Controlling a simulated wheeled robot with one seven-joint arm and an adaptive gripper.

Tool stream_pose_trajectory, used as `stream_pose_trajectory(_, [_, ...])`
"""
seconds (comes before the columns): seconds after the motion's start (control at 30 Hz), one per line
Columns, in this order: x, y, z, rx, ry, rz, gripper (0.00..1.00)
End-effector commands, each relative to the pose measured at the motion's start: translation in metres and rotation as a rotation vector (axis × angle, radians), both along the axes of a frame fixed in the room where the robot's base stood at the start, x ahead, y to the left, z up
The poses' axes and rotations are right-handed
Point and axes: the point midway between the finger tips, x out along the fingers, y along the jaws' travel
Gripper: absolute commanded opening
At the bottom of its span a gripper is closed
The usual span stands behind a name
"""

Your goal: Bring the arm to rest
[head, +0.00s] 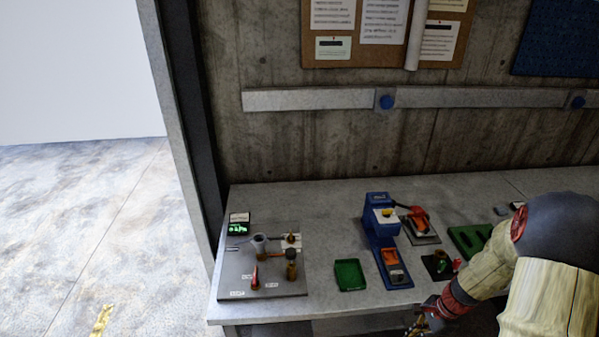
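My arm comes in from the right edge in the head view, with cream and dark grey links. It bends down and left toward the front edge of the bench. My gripper (421,328) is low at the bottom edge of the picture, partly cut off, in front of the bench edge. Its fingers are small and dark, so I cannot tell whether they are open or shut, or whether they hold anything.
The grey bench (320,213) holds a panel with valves (262,268), a green tray (350,274), a blue device (381,235) and a red-handled tool (417,219). A concrete wall stands behind; open floor lies left.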

Motion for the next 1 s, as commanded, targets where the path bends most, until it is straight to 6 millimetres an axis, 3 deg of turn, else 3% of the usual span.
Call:
stream_pose_trajectory(0.1, [-0.012,0.023,0.044,-0.026,-0.058,0.279,0.0])
stream_pose_trajectory(0.4, [-0.057,0.071,0.132,-0.132,-0.165,0.865,0.0])
stream_pose_trajectory(0.7, [-0.104,0.107,0.192,-0.3,-0.254,1.252,0.0])
stream_pose_trajectory(1.0, [-0.136,0.139,0.237,-0.521,-0.412,1.417,0.0])
